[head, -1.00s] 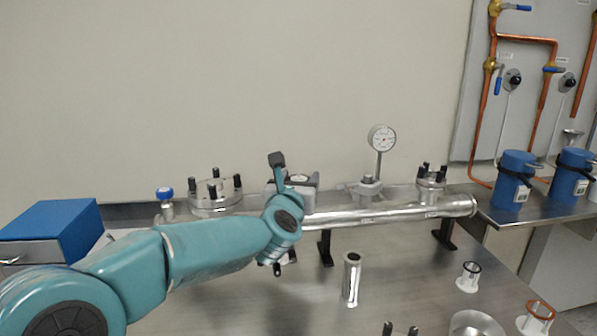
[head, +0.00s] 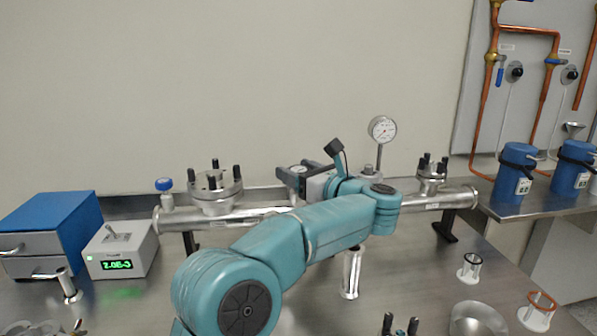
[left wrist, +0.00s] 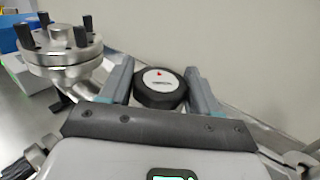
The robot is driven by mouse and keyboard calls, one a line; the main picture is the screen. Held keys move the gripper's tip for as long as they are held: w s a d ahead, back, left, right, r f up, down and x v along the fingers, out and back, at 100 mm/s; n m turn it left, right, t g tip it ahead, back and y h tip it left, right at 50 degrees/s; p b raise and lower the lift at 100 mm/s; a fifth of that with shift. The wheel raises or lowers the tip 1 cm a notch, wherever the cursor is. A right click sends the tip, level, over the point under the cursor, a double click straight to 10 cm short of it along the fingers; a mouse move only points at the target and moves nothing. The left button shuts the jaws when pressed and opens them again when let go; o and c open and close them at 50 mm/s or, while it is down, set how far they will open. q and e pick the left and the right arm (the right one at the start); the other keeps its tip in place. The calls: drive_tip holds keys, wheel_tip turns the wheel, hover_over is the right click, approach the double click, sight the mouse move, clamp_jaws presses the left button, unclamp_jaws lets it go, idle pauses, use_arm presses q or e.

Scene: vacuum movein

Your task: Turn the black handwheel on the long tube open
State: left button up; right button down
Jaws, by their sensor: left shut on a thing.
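The long steel tube (head: 418,206) lies across the bench on black supports; my left arm hides its middle. The black handwheel (left wrist: 160,88) has a white top with a red mark and shows in the left wrist view. My left gripper (left wrist: 159,86) is shut on the handwheel, one grey finger on each side of its rim. In the head view my left gripper (head: 299,171) is above the tube, reaching in from the right, with the wheel's pale top just visible between the fingers. My right gripper is not in view.
A bolted flange (head: 214,190) and blue-knobbed valve (head: 165,192) stand left of the wheel; a dial gauge (head: 382,130) stands to its right. A display box (head: 120,252) reads green digits beside a blue cabinet (head: 52,225). A short steel cylinder (head: 351,272) stands in front.

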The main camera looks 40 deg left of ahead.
use_arm(q)
drive_tip(key=shift+r+n+g+p, duration=0.2)
drive_tip(key=shift+n+g+p, duration=0.25)
drive_tip(key=shift+n+g, duration=0.7)
drive_tip(key=shift+g, duration=0.45)
drive_tip(key=o, duration=1)
drive_tip(key=shift+f, duration=0.1)
drive_tip(key=shift+c, duration=0.2)
drive_tip(key=d, duration=1.6)
drive_tip(key=shift+w+d+p, duration=0.15)
drive_tip(key=shift+w+p, duration=0.15)
drive_tip(key=shift+w, duration=0.15)
